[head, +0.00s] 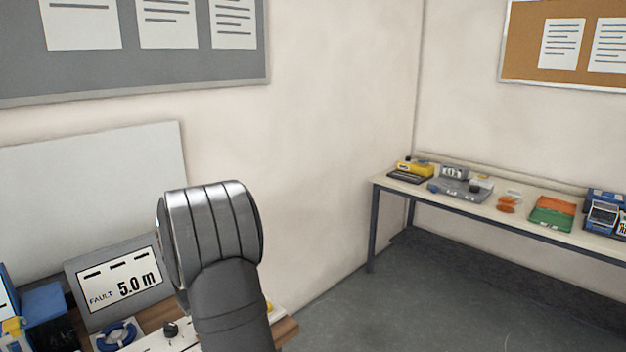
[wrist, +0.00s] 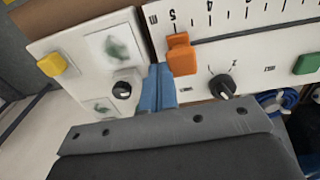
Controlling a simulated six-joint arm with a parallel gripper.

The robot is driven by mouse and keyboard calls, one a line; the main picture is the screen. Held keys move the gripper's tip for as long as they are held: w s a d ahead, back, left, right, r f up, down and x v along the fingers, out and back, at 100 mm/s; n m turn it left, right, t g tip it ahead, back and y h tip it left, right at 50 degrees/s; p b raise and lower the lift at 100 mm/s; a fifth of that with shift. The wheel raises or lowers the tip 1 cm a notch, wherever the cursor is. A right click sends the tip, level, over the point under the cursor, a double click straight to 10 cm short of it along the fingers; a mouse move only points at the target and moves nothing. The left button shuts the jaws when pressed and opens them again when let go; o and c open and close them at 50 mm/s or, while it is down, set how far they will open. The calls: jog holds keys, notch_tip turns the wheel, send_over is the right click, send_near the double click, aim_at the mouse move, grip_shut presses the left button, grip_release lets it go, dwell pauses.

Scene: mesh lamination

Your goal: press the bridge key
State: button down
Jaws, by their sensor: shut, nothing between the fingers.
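In the wrist view, my gripper (wrist: 158,72) is shut and empty, its blue fingers together. The tips are over the gap between a white plate (wrist: 75,42) on the left and a white scale panel (wrist: 262,88) on the right. The plate carries a yellow key (wrist: 52,65) and a black knob (wrist: 122,90). The panel carries an orange slider (wrist: 181,55) near the 5 mark, a black pointer knob (wrist: 222,87) and a green key (wrist: 307,64). No readable label tells which key is the bridge key. I cannot tell whether the fingertips touch anything.
In the head view, a grey display (head: 118,278) reads "FAULT 5.0 m". A blue coil (head: 117,336) lies in front of it, with blue boxes (head: 48,316) at left. My arm hides much of the bench. A side table (head: 480,208) with several items stands far right.

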dwell(0.3)
jog(key=shift+d+r, duration=0.1)
jog(key=shift+r, duration=0.05)
jog(key=s+a+r+y, duration=0.1)
jog(key=s+a+r, duration=0.5)
jog(key=a, duration=0.2)
jog(key=s+a+r+t+y, duration=0.1)
jog(key=s+a+r, duration=0.4)
jog(key=s+a, duration=0.2)
jog(key=shift+a+r+t, duration=0.3)
jog(key=shift+a+r, duration=0.05)
jog(key=shift+a, duration=0.25)
jog(key=shift+w+f, duration=0.1)
jog(key=x, duration=1.3)
jog(key=shift+s+d+f, duration=0.1)
jog(key=shift+s+f, duration=0.05)
jog(key=shift+s, duration=0.1)
jog(key=shift+f, duration=0.25)
